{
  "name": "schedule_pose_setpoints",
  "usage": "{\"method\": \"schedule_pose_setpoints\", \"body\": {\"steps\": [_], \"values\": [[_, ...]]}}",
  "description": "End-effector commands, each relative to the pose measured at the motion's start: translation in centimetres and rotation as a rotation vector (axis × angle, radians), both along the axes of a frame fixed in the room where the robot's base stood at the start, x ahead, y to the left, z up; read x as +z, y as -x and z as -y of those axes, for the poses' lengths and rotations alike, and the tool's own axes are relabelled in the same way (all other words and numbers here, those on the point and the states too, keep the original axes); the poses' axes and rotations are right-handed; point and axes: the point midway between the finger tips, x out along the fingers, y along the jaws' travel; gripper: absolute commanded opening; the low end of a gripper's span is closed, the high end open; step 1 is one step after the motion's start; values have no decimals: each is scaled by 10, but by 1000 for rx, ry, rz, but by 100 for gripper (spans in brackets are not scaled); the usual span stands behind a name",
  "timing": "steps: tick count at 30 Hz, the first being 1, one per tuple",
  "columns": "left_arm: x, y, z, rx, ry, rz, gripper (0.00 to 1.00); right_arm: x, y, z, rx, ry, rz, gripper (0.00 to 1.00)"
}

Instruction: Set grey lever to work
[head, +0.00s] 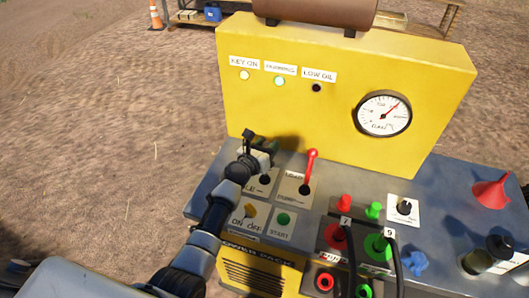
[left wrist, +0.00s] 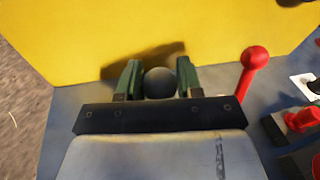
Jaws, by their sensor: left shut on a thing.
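The grey lever's round dark knob (left wrist: 160,83) sits between the green fingers of my left gripper (left wrist: 158,80) in the left wrist view. In the head view my left gripper (head: 262,147) is over the lever's plate (head: 264,187), left of the red lever, and is shut on the knob. The gripper hides the knob and most of the lever there. The plate's lettering is partly covered; only "LE" shows.
A red lever (head: 311,168) stands close on the right. The yellow panel (head: 300,110) rises just behind, with KEY ON and RUNNING lamps lit, LOW OIL dark and a gauge (head: 383,114). The ON/OFF switch (head: 250,212) and green START button (head: 283,219) lie in front.

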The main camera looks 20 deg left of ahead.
Motion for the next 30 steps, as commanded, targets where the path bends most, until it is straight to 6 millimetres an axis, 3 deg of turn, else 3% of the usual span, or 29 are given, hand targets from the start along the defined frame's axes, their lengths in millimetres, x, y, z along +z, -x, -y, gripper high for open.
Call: {"method": "schedule_pose_setpoints", "body": {"steps": [9,24,25,30], "values": [[-4,-16,0,3,1,2,0,-8,0,0,0,0,0,43],[-5,-18,0,2,0,1,0,-9,0,1,0,1,0,43],[-5,-18,0,2,0,1,38,-9,0,0,0,1,0,43],[-5,-18,0,1,0,0,60,-9,0,1,0,1,0,43]]}}
